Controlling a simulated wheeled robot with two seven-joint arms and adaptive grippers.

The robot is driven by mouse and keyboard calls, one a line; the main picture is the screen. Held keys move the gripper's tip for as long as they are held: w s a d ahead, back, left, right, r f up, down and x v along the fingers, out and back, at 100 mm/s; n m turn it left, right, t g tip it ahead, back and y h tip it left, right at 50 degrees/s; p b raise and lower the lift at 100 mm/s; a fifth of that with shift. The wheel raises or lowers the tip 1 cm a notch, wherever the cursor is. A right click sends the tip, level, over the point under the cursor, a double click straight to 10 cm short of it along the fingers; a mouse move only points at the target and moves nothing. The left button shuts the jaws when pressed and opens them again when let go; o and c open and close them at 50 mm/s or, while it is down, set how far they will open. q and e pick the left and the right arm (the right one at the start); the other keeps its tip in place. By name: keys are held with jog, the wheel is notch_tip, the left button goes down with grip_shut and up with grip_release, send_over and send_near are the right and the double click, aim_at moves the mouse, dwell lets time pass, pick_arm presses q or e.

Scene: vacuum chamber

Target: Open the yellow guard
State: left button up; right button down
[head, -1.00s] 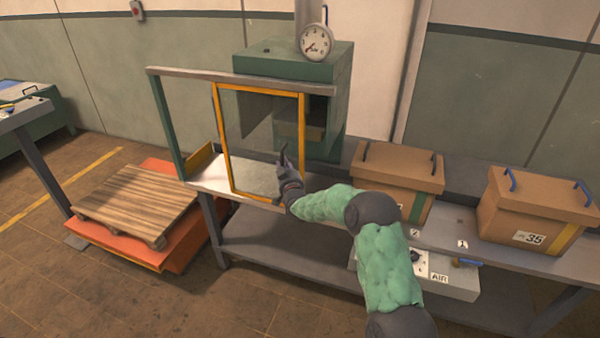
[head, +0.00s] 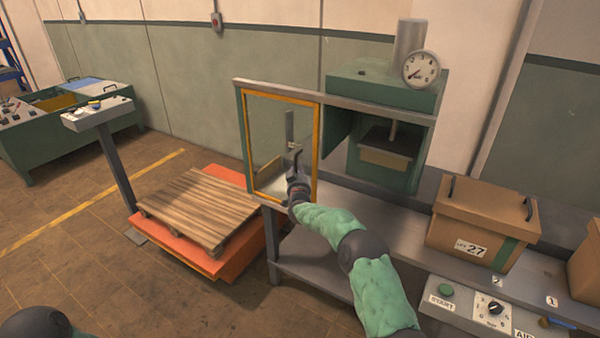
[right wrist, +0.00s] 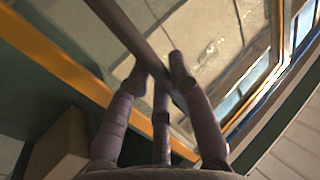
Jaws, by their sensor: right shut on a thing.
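The yellow guard (head: 318,140) is a clear pane in a yellow frame. It stands upright at the left end of the grey frame on the bench, and the chamber opening to its right is uncovered. My right gripper (head: 296,168) is at the guard's lower right side. In the right wrist view, the right gripper (right wrist: 158,75) has its fingers shut around the guard's dark bar handle (right wrist: 122,28), beside the yellow edge. The far side of the grip is partly hidden. My left gripper is out of view.
The green press (head: 385,165) with a dial gauge (head: 421,69) stands right of the guard. A cardboard box (head: 480,222) and a control box with a green button (head: 446,290) are further right. A wooden pallet (head: 200,207) on an orange platform (head: 240,255) lies left of the bench.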

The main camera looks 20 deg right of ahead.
jog(key=shift+w+a, duration=0.2)
jog(key=shift+w, duration=0.05)
jog(key=c, duration=1.1)
grip_release()
jog(key=v, duration=1.2)
